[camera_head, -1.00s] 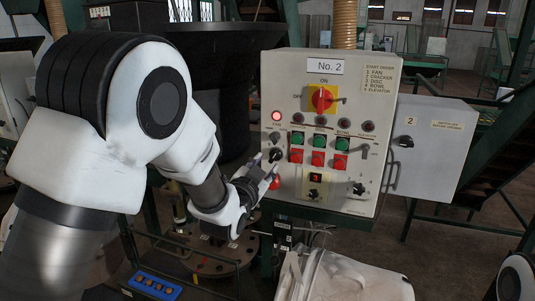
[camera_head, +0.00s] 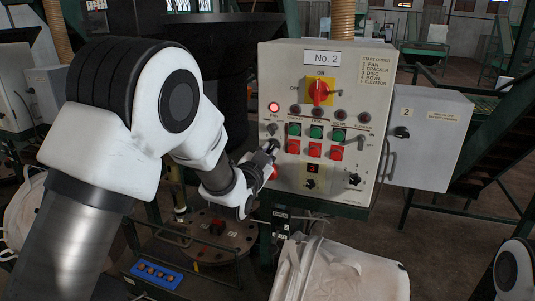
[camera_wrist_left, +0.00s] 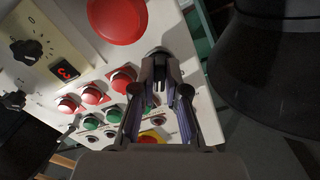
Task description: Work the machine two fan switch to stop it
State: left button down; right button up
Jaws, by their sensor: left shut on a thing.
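The No. 2 control panel (camera_head: 350,110) stands right of centre in the head view. The red fan lamp (camera_head: 274,107) at its upper left is lit. My left gripper (camera_head: 270,149) reaches the panel's left side, below this lamp. In the left wrist view my left gripper (camera_wrist_left: 159,84) is shut on the black fan switch (camera_wrist_left: 159,57), with a finger on each side. The fingers hide much of the switch, so I cannot tell its exact setting. My right gripper is out of view.
A large red button (camera_wrist_left: 115,17) is close to the switch. Red and green push buttons (camera_head: 315,141) and a red-and-yellow main switch (camera_head: 320,92) are to its right. A grey box (camera_head: 430,135) stands right of the panel. A white bulk bag (camera_head: 340,272) is below it.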

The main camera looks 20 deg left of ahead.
pick_arm(q)
jog(key=shift+d+n+b, duration=0.1)
jog(key=shift+n+b, duration=1.3)
jog(key=shift+b, duration=0.05)
jog(key=n+b, duration=0.2)
jog(key=shift+r+n, duration=0.1)
jog(key=shift+n, duration=0.3)
jog(key=n+b, duration=0.2)
jog(key=n, duration=0.1)
jog(key=shift+d+r+b, duration=0.1)
jog(key=shift+r+b, duration=0.05)
jog(key=shift+b, duration=0.25)
jog(key=shift+r+n+b, duration=0.15)
jog(key=shift+n+b, duration=0.6)
jog(key=shift+n, duration=0.85)
jog(key=c, duration=1.2)
grip_release()
jog(key=shift+s, duration=0.1)
